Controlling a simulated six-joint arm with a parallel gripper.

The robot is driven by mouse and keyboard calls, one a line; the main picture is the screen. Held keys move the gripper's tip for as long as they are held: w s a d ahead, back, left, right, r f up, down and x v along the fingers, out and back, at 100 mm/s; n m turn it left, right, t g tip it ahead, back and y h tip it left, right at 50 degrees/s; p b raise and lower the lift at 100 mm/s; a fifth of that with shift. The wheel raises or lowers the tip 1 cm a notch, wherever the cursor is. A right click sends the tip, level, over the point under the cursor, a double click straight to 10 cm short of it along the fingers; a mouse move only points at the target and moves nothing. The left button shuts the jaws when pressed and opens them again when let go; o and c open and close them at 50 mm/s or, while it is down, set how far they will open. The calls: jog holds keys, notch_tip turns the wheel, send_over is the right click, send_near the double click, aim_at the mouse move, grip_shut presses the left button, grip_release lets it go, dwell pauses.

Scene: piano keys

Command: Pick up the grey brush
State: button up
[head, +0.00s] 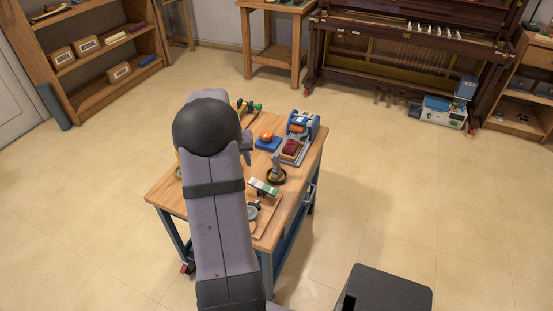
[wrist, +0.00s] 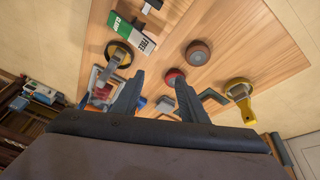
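An upright grey-handled piece on a round dark base (head: 277,174) stands at the right side of the wooden worktable. It looks like the grey brush, but it is too small to be sure. The wrist view shows what seems to be the same piece, a grey handle over a black and yellow disc (wrist: 119,54), beyond my left finger. My gripper (wrist: 160,78) is open, with its two dark fingers apart and nothing visibly held. It points at the tabletop. In the head view my arm mostly hides the gripper.
The worktable (head: 163,196) also holds a green and white box (head: 264,187), a blue machine (head: 303,123) and an orange piece on a blue block (head: 267,139). A brown round piece (wrist: 198,53) and a yellow-handled tool (wrist: 241,97) lie to the right in the wrist view.

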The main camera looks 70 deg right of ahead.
jog(key=r+m+p, duration=0.2)
send_over(275, 156)
jog(key=w+a, duration=0.2)
jog(key=f+b, duration=0.1)
jog(key=s+f+m+b, duration=0.1)
jog(key=d+f+b, duration=0.1)
jog(key=shift+s+d+f+m+g+h, duration=0.1)
jog(key=shift+s+f+m+g+h, duration=0.05)
jog(key=shift+s+m+g+h, duration=0.2)
jog(key=shift+s+d+f+m+b, duration=0.15)
jog(key=shift+d+f+m+b, duration=0.1)
jog(key=shift+f+m+b, duration=0.5)
jog(key=shift+p+x, duration=0.35)
jog(key=shift+x, duration=3.25)
jog(key=shift+s, duration=0.1)
jog(key=shift+a, duration=0.1)
jog(key=shift+c, duration=0.4)
grip_shut()
